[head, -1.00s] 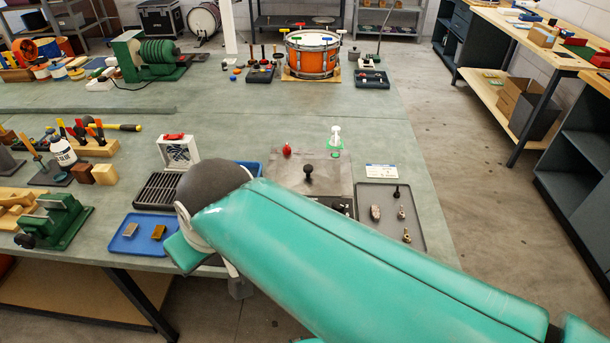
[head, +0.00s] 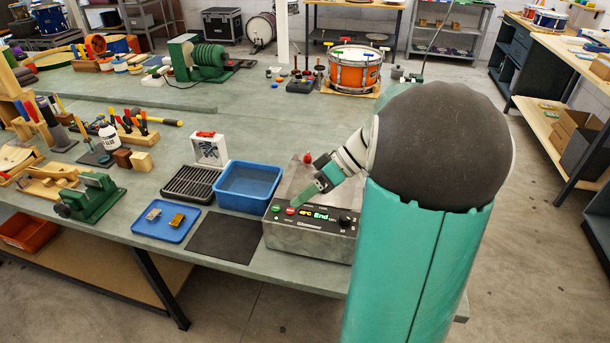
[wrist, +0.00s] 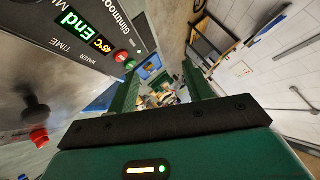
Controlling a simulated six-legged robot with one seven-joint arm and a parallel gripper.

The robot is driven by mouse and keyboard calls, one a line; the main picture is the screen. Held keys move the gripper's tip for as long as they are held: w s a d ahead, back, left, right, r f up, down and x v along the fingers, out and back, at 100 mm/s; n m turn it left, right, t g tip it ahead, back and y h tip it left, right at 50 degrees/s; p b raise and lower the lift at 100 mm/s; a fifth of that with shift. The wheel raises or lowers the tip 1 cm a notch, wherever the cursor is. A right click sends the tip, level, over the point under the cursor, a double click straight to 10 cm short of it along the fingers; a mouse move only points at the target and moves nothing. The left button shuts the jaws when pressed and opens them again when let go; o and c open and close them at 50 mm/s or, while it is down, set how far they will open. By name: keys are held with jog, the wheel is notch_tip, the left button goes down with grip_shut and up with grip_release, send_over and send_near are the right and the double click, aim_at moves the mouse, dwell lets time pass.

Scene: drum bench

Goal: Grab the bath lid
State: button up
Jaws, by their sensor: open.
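The bath is a grey metal box (head: 309,240) with a lit front panel reading "End", at the bench's front edge. Its flat grey lid (head: 291,181) lies on top, largely hidden by my arm in the head view. My gripper (head: 312,182) is above the front part of the bath in the head view. In the wrist view its two green fingers (wrist: 158,78) are apart with nothing between them.
A blue tub (head: 248,187), a black rack (head: 190,183), a dark mat (head: 224,236) and a blue tray (head: 166,222) with two small blocks lie to the left. An orange drum (head: 356,70) stands behind.

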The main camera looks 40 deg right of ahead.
jog(key=d+t, duration=0.1)
jog(key=d, duration=0.2)
jog(key=d+f+t+y, duration=0.1)
jog(key=d, duration=0.3)
jog(key=s+d+f+n+t, duration=0.1)
jog(key=d+t, duration=0.1)
jog(key=d, duration=0.2)
jog(key=shift+d+f+y, duration=0.1)
jog(key=shift+f+y, duration=0.15)
jog(key=shift+y, duration=0.15)
jog(key=s+d+f+n+t, duration=0.15)
jog(key=s+d+t, duration=0.35)
jog(key=d, duration=0.5)
jog(key=x, duration=1.4)
jog(key=shift+w+d+f, duration=0.25)
jog(key=shift+d+f, duration=0.15)
jog(key=shift+d, duration=0.05)
grip_shut()
